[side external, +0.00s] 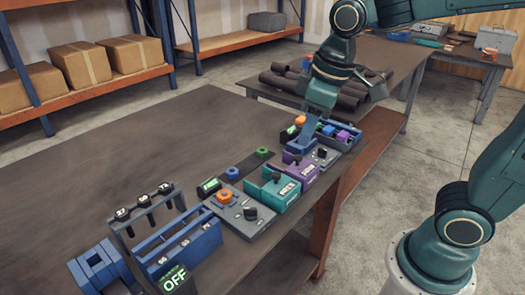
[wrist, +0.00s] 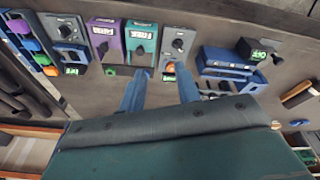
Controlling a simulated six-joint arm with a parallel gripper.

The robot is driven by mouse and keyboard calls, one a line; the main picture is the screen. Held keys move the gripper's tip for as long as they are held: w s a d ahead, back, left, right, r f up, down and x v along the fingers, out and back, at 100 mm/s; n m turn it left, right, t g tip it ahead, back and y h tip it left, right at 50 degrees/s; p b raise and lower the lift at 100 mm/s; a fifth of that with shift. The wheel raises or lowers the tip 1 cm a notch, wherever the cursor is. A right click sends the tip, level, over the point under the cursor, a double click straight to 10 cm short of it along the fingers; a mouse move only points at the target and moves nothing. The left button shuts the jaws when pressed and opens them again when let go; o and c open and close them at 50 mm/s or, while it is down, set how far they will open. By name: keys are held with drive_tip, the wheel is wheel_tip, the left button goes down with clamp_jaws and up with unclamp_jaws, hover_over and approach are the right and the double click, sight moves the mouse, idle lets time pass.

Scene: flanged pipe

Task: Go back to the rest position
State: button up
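My gripper (side external: 300,143) hangs over the back end of the row of devices on the brown worktable, its blue fingers pointing down. In the wrist view the two blue fingers of my gripper (wrist: 161,78) stand apart, with no object held between them. The grey box with the orange cap (wrist: 170,68) shows beyond the gap between the fingers. In the side view I cannot tell whether the fingertips touch anything.
The worktable (side external: 120,150) holds a teal box (side external: 272,192), a purple box (side external: 300,170), a blue rack (side external: 185,243) and an OFF display (side external: 174,280). Dark pipes (side external: 330,88) lie on the table behind. The worktable's left part is clear.

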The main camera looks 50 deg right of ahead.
drive_tip(key=s+d+m+t, duration=0.2)
drive_tip(key=s+d+m, duration=0.2)
drive_tip(key=s, duration=0.7)
drive_tip(key=shift+r+t, duration=0.2)
drive_tip(key=shift+t, duration=0.2)
drive_tip(key=shift+d, duration=0.1)
idle(0.9)
